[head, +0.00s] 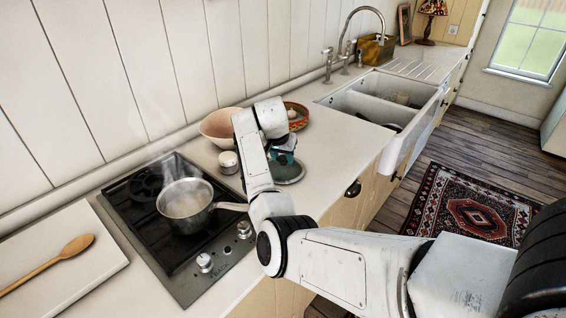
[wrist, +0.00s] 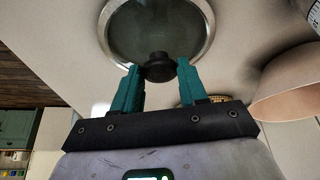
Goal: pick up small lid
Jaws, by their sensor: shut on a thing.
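The small lid (wrist: 160,30) is round, with dark glass, a pale metal rim and a black knob (wrist: 158,66). In the wrist view it fills the top middle. My gripper (wrist: 158,72) has teal fingers shut on the knob from both sides. In the head view the lid (head: 288,170) shows at the counter right of the stove, partly behind my arm. My gripper (head: 282,157) is at its top. I cannot tell whether the lid touches the counter.
A steaming pot (head: 185,203) stands on the stove (head: 150,240), its handle pointing towards my arm. A pinkish bowl (head: 220,126), a small white jar (head: 228,162) and a patterned bowl (head: 298,122) are close to my gripper. The sink (head: 350,101) lies beyond. The counter's front right is clear.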

